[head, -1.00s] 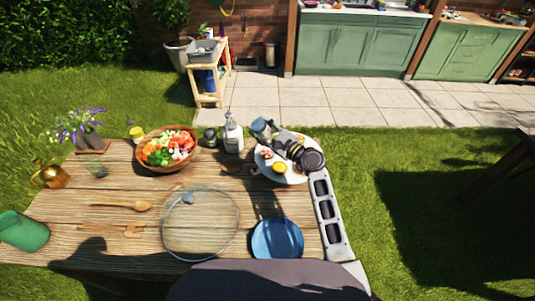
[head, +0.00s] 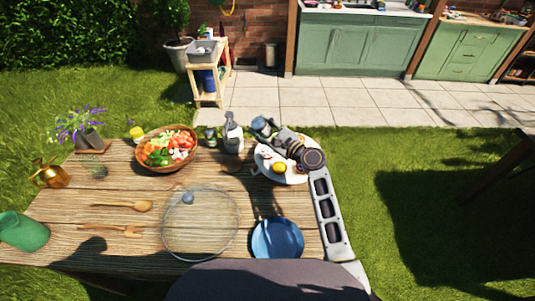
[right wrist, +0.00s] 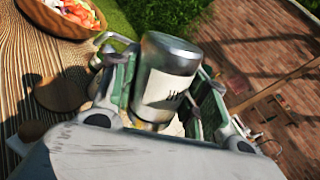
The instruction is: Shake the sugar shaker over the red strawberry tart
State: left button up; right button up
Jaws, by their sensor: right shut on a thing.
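My right gripper (head: 272,131) is shut on the sugar shaker (head: 262,125), a cylinder with a grey end, above the far left part of the white tart stand (head: 297,176). In the right wrist view the shaker (right wrist: 168,82) sits between the two greenish fingers, tilted, with a shiny metal end and a pale label with dark letters. A yellow tart (head: 279,167) lies on the stand. The red strawberry tart cannot be made out; the gripper and forearm cover part of the stand. My left gripper is not in view.
A pump bottle (head: 233,138) and a small jar (head: 211,139) stand left of the stand. A salad bowl (head: 166,150) is further left. A blue plate (head: 277,238) and a glass lid (head: 200,228) lie nearer. The grass right of the table is clear.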

aim_at(265, 122)
notch_tip(265, 122, up, 4)
notch_tip(265, 122, down, 5)
jog(key=shift+r, duration=0.15)
dwell(0.4)
